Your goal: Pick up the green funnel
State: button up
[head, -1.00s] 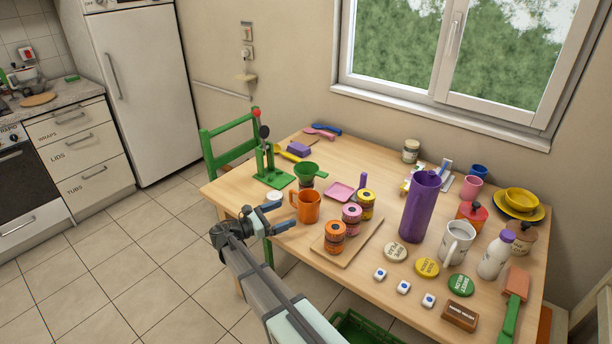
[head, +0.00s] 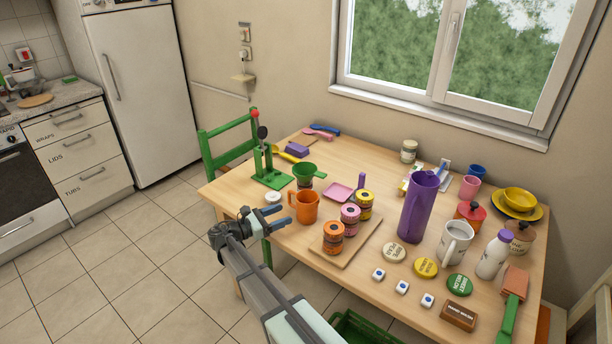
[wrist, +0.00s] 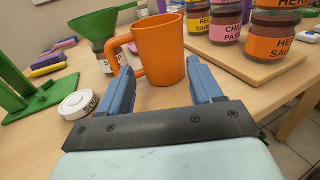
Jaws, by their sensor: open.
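The green funnel (head: 306,172) sits upright in the mouth of a small jar on the table, behind the orange mug. It also shows in the wrist view (wrist: 92,24), at the upper left, with the labelled jar (wrist: 110,60) under it. My gripper (head: 278,214) is open and empty at the table's near left edge. In the wrist view its blue fingers (wrist: 162,85) point toward the orange mug (wrist: 158,48), which is straight ahead of them. The funnel is beyond the left finger, apart from it. The mug hides part of the jar.
A white labelled lid (wrist: 78,104) lies left of my fingers. A green stand (head: 270,178) is left of the funnel. A purple jug (head: 418,208) stands further right.

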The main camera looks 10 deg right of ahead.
jog(key=shift+c, duration=0.3)
jog(key=shift+w+d+r+m+g, duration=0.1)
jog(key=shift+w+d+m+g, duration=0.2)
jog(key=shift+m+g, duration=0.15)
jog(key=m+g+y, duration=0.1)
jog(key=w+r+m+g+y, duration=0.1)
jog(key=m, duration=0.1)
jog(key=d+m+g+y, duration=0.1)
jog(key=shift+w+r, duration=0.25)
jog(key=shift+w, duration=0.15)
notch_tip(320, 180, up, 4)
jog(key=w+m+g+y, duration=0.3)
jog(key=m+y, duration=0.2)
jog(key=y, duration=0.1)
jog(key=m+y, duration=0.3)
jog(key=y, duration=0.5)
send_near(319, 173)
jog(key=shift+n, duration=0.25)
jog(key=f, duration=1.2)
jog(key=shift+s+a+f, duration=0.15)
jog(key=shift+a, duration=0.1)
